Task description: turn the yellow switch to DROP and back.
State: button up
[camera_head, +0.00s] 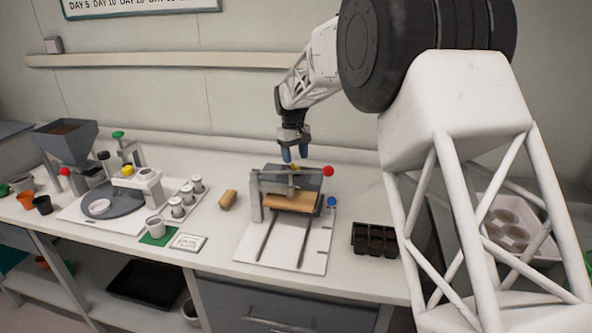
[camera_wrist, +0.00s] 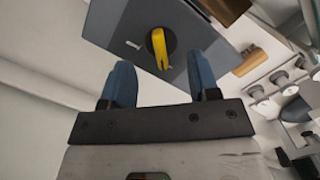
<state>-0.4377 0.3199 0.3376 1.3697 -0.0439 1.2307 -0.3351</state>
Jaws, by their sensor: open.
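The yellow switch (camera_wrist: 160,48) is a yellow handle on a round black dial, set on a dark grey panel (camera_wrist: 113,22) in the wrist view. A short pale mark shows on the panel beside the dial. No word can be read there. In the head view a small bit of yellow (camera_head: 294,167) shows just below my gripper (camera_head: 294,154), at the press-like fixture. In the wrist view my gripper (camera_wrist: 160,85) has its two blue fingers apart, with the switch between and beyond them. The fingers look clear of the handle. Nothing is held.
The fixture has a wooden block (camera_head: 293,203), a red knob (camera_head: 328,171) and a blue knob (camera_head: 332,201). A black seedling tray (camera_head: 375,240) stands to its right, a loose wooden block (camera_head: 228,200) to its left. A turntable (camera_head: 100,203) stands further left. The wall is close behind.

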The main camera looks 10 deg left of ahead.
aim_at(295, 166)
jog(key=shift+r, duration=1.65)
jog(key=shift+s+d+r, duration=0.15)
jog(key=shift+d+r, duration=0.1)
jog(key=shift+d, duration=0.05)
jog(key=s+d+r+m+t, duration=0.15)
jog(key=s+d+r, duration=0.35)
jog(key=s+d, duration=0.75)
jog(key=s+d+r+m, duration=0.3)
jog(key=s+d+r, duration=0.3)
jog(key=s+d, duration=0.65)
jog(key=s+d+f+m, duration=0.1)
jog(key=s+d, duration=0.3)
jog(key=s, duration=0.5)
jog(key=s+d+f+m+t, duration=0.1)
jog(key=s+d+f, duration=0.3)
jog(key=s, duration=0.5)
jog(key=s+d+f+m+t, duration=0.1)
jog(key=s+d+f+m, duration=0.1)
jog(key=s, duration=0.8)
jog(key=d+f, duration=0.1)
jog(key=d, duration=0.1)
jog(key=shift+d+f+m+y, duration=0.2)
jog(key=shift+d+m+y, duration=0.15)
jog(key=shift+d+y, duration=0.05)
